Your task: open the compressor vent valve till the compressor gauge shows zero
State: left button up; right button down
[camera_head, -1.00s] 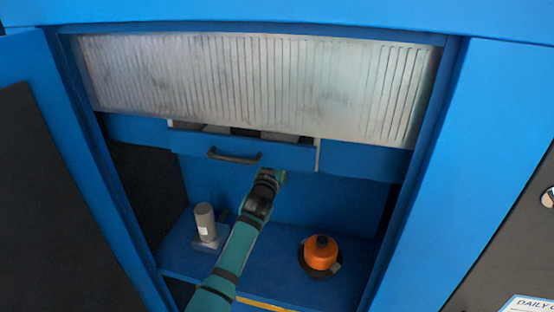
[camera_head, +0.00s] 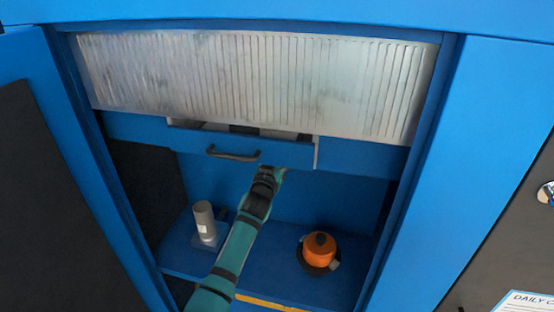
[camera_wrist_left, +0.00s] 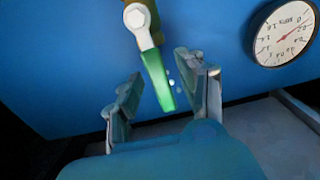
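The valve's green lever (camera_wrist_left: 157,76) hangs from a pale bolt head (camera_wrist_left: 137,16) in the left wrist view, tilted down to the right. My left gripper (camera_wrist_left: 163,84) is open, with one finger on each side of the lever. I cannot tell whether either finger touches it. A round white gauge (camera_wrist_left: 285,33) with a red needle is at the upper right; its needle points up and right, and its exact reading is too small to tell. In the head view my left gripper (camera_head: 272,173) is at the drawer's lower edge, partly hidden. My right gripper is not in view.
A blue drawer front (camera_head: 290,153) with a dark handle (camera_head: 234,154) stands out above my left arm. On the blue shelf (camera_head: 270,279) below are a grey cylinder (camera_head: 203,218) on the left and an orange pot-like object (camera_head: 319,251) on the right. Cabinet walls flank both sides.

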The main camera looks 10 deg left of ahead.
pick_arm(q)
jog(key=shift+s, duration=0.1)
jog(key=s, duration=1.2)
jog(key=shift+a, duration=0.2)
